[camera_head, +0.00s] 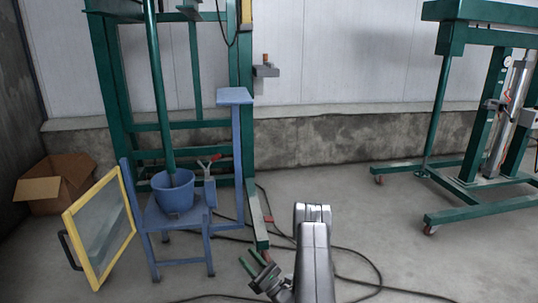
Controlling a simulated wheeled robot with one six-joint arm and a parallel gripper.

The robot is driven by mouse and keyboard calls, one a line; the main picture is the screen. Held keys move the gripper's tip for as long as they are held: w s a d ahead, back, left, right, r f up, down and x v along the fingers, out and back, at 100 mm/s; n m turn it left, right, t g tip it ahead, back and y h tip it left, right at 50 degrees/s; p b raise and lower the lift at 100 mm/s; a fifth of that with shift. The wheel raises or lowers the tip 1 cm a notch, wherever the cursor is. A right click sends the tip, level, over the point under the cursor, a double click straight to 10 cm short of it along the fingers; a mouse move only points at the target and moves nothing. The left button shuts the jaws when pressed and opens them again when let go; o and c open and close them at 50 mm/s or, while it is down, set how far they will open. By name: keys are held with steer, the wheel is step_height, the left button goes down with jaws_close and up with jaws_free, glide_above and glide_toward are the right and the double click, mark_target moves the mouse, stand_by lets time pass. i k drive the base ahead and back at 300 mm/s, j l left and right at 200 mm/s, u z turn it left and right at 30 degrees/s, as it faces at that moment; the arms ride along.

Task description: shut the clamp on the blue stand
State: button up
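The blue stand (178,217) is at the left, a low seat-like frame with a tall post carrying a flat top plate. The clamp (208,166) is on the stand's right side, just right of the blue bucket (173,192). Its red handle tip points up and to the right, and a pale lever slants to the upper left. The clamp is too small to tell how its jaw sits. My gripper (254,262) is at the bottom middle, to the right of and nearer than the stand. Its two green fingers are apart with nothing between them.
A yellow-framed panel (126,204) leans in front of the stand's left side. A cardboard box (45,205) is behind it. A green frame (108,85) stands behind the stand. Black cables (362,257) lie across the floor. Another green frame on wheels (453,100) is at right.

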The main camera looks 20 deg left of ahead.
mark_target(216, 157)
steer(key=i+l+z, duration=0.15)
steer(key=i, duration=0.35)
steer(key=i+z, duration=0.1)
steer(key=i, duration=0.4)
